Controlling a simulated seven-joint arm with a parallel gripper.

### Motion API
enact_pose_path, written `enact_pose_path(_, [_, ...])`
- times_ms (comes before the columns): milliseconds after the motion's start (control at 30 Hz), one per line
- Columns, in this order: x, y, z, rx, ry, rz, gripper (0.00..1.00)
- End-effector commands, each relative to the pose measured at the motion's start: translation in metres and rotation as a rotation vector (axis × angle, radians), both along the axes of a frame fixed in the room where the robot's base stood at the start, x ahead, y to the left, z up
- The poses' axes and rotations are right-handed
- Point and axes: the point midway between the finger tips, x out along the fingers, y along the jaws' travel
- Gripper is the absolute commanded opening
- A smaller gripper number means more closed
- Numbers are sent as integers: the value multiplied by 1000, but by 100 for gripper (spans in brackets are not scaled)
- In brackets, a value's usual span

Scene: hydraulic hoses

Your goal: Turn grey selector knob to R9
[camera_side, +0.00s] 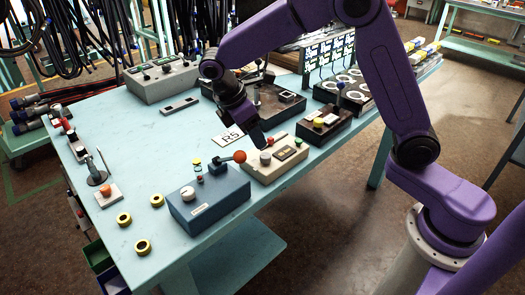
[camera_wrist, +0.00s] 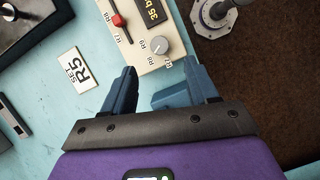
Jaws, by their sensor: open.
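The grey selector knob (camera_wrist: 158,45) is on a cream control box (camera_wrist: 133,62), with small R labels printed around it; R9 seems to be at its left. The pointer direction is too small to read surely. In the side view the cream box (camera_side: 289,172) stands near the table's front right edge, with the grey knob (camera_side: 265,157) on top. My gripper (camera_wrist: 160,72) is open and empty. Its fingertips appear just short of the knob in the wrist view, one towards each side. In the side view my gripper (camera_side: 259,138) is above the box's back left part.
A card (camera_wrist: 76,71) reading SET R5 lies beside the box. A red slider (camera_wrist: 117,20) and a display (camera_wrist: 158,9) share its top. A blue box (camera_side: 210,205) with an orange ball lever (camera_side: 239,156) stands close at the left.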

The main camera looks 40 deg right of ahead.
Motion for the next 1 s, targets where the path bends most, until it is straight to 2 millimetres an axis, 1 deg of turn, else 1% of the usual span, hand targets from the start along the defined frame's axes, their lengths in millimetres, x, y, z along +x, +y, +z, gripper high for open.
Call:
enact_pose_path(33, [-1,-4,-10,-3,4,0,58])
enact_pose_path(200, [-4,-16,-38,-3,3,-1,58])
enact_pose_path(400, [-7,-25,-62,-1,2,-1,58])
enact_pose_path(600, [-8,-29,-72,0,-1,0,58])
enact_pose_path(867, [-8,-29,-72,0,-1,0,58])
enact_pose_path(967, [-8,-29,-72,0,-1,0,29])
enact_pose_path(1000, [-8,-29,-72,0,-1,0,16])
